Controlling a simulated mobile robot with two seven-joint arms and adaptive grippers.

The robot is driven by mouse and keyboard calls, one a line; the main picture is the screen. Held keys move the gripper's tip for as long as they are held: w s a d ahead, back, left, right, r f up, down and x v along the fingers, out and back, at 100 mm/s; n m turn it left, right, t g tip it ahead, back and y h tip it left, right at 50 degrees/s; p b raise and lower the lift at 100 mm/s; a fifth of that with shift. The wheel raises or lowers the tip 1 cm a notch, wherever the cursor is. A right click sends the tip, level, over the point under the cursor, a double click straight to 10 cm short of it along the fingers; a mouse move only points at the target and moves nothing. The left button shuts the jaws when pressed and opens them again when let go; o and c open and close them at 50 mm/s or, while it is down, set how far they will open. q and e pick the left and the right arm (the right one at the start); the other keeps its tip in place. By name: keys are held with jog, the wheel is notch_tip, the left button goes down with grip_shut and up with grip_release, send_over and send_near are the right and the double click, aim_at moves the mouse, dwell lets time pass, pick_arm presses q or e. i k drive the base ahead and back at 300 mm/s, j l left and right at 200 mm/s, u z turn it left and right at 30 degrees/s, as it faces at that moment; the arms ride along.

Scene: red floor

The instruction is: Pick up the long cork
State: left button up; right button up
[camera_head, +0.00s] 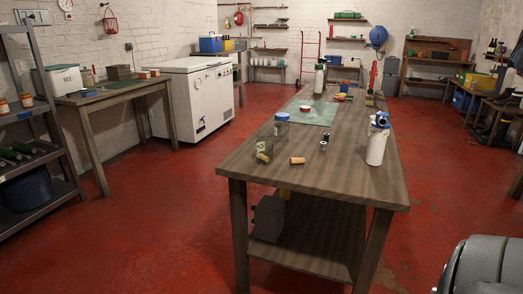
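A small tan cork (298,160) lies on its side on the wooden table (340,185), near the table's front left part. A second tan cork-like piece (263,157) is at the foot of a clear glass jar (264,145), left of the first; I cannot tell whether it is inside the jar or in front of it. Both are small in view, and I cannot tell for sure which is the longer. Neither of my grippers shows in the head view.
On the table, a small dark-and-silver item (323,145) stands behind the cork, and a white bottle with a blue top (377,140) stands to the right. A green mat (313,111) lies farther back. Red floor (150,235) is open left of the table.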

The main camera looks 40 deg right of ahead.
aim_at(293, 161)
jog(key=z, duration=1.55)
jog(key=j, duration=0.15)
jog(key=z, duration=0.05)
